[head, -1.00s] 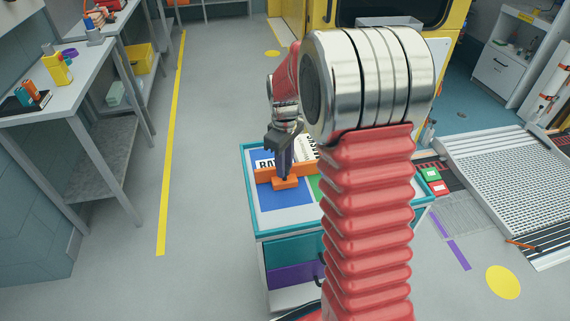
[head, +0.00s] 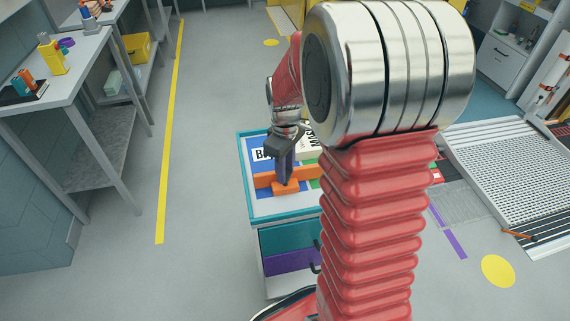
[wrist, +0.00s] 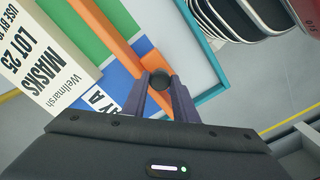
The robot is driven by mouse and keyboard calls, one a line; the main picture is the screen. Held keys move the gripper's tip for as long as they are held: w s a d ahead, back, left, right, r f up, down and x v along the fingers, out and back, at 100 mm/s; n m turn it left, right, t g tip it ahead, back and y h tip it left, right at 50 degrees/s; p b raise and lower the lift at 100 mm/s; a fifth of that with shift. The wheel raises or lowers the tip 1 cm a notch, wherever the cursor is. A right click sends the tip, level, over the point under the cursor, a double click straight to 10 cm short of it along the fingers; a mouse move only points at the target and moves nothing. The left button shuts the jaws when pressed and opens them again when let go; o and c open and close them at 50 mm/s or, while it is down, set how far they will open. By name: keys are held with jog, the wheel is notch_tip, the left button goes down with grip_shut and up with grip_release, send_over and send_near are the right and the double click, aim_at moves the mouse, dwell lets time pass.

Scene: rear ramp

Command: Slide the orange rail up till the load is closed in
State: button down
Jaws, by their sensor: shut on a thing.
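The orange rail (head: 305,172) lies across the top of a teal-rimmed cart (head: 262,216), over blue and green panels. It also shows in the wrist view (wrist: 106,32). My gripper (head: 285,178) is shut on a dark round knob (wrist: 159,78) at the rail's orange block (head: 285,188). A white box marked Wellmarsh Masks Lot 25 (wrist: 42,62) lies on the far side of the rail, with a gap of blue and green panel between them. My arm hides the right part of the cart top in the head view.
A grey workbench (head: 75,60) with small items stands at the left. Clear grey floor with a yellow line (head: 170,130) lies between it and the cart. A metal ramp (head: 515,165) is at the right.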

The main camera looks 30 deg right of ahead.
jog(key=c, duration=1.4)
grip_release()
notch_tip(320, 180, up, 14)
jog(key=shift+f, duration=0.15)
